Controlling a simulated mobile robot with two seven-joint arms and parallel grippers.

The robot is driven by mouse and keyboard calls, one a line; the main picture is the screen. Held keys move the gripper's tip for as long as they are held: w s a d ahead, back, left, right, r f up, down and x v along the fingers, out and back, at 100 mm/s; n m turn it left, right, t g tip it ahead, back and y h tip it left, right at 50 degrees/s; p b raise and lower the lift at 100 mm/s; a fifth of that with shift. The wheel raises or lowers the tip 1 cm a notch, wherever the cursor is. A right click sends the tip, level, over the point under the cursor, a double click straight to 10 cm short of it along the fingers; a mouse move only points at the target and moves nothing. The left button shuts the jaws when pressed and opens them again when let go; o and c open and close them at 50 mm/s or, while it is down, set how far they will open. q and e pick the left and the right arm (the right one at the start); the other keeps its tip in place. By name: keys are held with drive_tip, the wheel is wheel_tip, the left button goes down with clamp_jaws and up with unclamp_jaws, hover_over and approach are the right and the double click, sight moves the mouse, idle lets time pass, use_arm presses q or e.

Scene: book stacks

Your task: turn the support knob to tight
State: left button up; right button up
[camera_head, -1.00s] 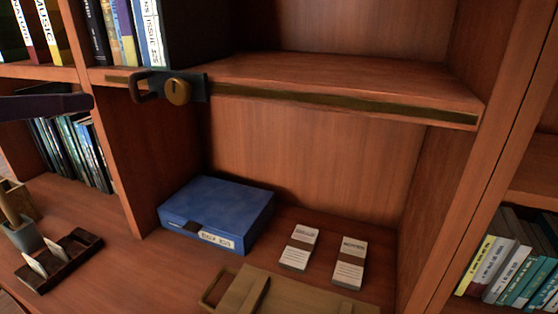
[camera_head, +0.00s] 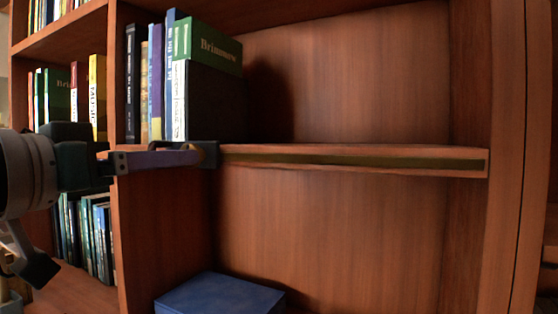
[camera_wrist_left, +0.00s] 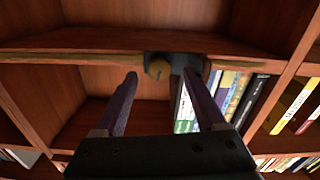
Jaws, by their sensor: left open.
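In the head view the bracket (camera_head: 211,154) shows at the left end of the brass strip, and the knob is mostly hidden behind a finger. My left gripper (camera_head: 198,156) reaches in from the left, level with the shelf edge. My right gripper is in neither view.
Upright books (camera_head: 205,90) stand on the shelf (camera_head: 370,150) just above the bracket. A blue box (camera_head: 222,296) lies on the surface below. The shelf to the right of the books is empty.

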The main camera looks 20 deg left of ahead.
sight(188, 145)
use_arm(q)
drive_tip(key=shift+w+d, duration=0.2)
drive_tip(key=shift+w, duration=1.65)
drive_tip(key=shift+c, duration=0.4)
clamp_jaws()
